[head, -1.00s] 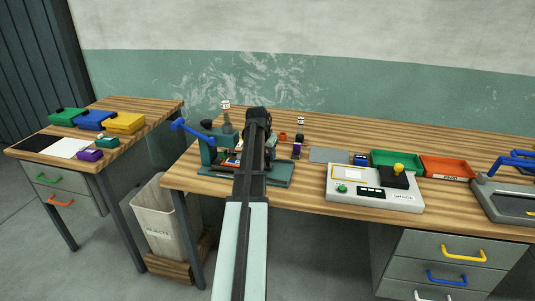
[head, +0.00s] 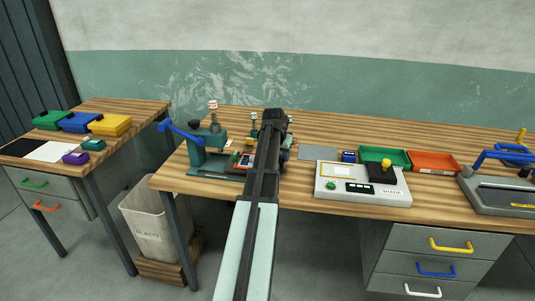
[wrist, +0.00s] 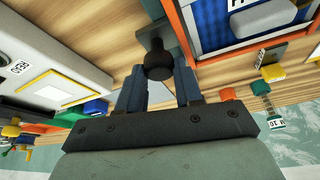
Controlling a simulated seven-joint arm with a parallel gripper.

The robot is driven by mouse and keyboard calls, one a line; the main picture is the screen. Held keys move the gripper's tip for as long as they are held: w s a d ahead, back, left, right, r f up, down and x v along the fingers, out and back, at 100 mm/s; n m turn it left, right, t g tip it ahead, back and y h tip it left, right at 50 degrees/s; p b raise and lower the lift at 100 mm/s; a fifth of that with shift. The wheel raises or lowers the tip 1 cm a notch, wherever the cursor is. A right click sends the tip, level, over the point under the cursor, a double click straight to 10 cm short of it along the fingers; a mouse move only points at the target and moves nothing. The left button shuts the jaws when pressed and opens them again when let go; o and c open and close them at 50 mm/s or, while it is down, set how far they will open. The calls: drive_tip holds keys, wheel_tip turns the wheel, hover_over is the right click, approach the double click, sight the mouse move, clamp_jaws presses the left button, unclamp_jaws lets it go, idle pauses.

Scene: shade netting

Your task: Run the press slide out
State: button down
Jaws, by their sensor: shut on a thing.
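The press (head: 207,140), teal with a blue lever (head: 181,131), stands at the left end of the long bench in the head view. A part of its slide (head: 244,161) shows beside my arm; the rest is hidden behind it. In the wrist view my gripper (wrist: 160,78) has its two fingers closed around a dark round knob (wrist: 158,62). The knob sits on a grey bracket at the edge of the slide (wrist: 188,22), which bears a blue patterned piece. In the head view my gripper's fingers are hidden by my arm.
A grey control box (head: 362,185) with a green button stands right of my arm. Behind it are a green tray (head: 398,158) and an orange tray (head: 432,163). A bin (head: 152,220) stands on the floor at left. Small bottles stand behind the press.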

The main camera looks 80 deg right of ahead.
drive_tip(key=shift+s, duration=1.2)
drive_tip(key=c, duration=0.8)
unclamp_jaws()
drive_tip(key=shift+s, duration=0.1)
drive_tip(key=shift+o, duration=0.2)
drive_tip(key=v, duration=1.4)
